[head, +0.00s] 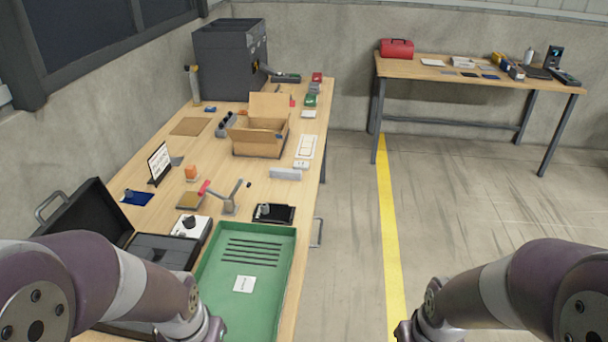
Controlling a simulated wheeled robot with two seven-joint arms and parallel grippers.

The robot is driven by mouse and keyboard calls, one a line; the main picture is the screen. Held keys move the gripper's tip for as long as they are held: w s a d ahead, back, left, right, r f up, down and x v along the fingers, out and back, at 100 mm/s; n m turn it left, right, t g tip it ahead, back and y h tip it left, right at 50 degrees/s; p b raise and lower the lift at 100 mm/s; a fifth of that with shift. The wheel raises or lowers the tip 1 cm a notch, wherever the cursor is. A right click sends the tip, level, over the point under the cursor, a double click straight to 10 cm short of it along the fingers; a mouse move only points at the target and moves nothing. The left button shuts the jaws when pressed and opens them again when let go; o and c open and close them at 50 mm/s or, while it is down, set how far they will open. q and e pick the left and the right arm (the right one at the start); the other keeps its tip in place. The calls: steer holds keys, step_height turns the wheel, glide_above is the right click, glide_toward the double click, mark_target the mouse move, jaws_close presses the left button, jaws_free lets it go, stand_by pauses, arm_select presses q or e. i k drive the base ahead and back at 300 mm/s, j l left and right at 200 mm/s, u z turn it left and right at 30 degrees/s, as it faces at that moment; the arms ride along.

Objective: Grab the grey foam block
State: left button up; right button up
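A light grey oblong block (286,173), which looks like the grey foam block, lies flat on the wooden workbench (255,183) near its right edge. It sits between the open cardboard box and the black tray, apart from both. Nothing covers it. My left arm comes in at the lower left and my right arm at the lower right, over the floor. Both arms run out of the bottom of the view, so neither gripper shows. Nothing is seen touching the block.
A green tray (207,282) fills the bench's near end. A small black tray (289,214), a metal stand (230,205) and a cardboard box (241,143) surround the block. A black case (88,212) stands at left. Floor to the right is clear up to a second table (400,68).

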mark_target(275, 172)
steer(key=i+l+u, duration=0.1)
steer(key=l, duration=0.3)
steer(key=i+l+u, duration=0.15)
steer(key=l, duration=0.25)
steer(key=i+l+u, duration=0.1)
steer(key=l, duration=0.3)
steer(key=i+l+u, duration=0.1)
steer(key=l, duration=0.3)
steer(key=i+l+u, duration=0.15)
steer(key=l, duration=0.3)
steer(key=i+l+u, duration=0.2)
steer(key=i, duration=0.45)
steer(key=i+l+u, duration=0.15)
steer(key=i+l, duration=0.35)
steer(key=i, duration=0.15)
steer(key=i+l+u, duration=0.2)
steer(key=i+l, duration=0.3)
steer(key=i, duration=0.1)
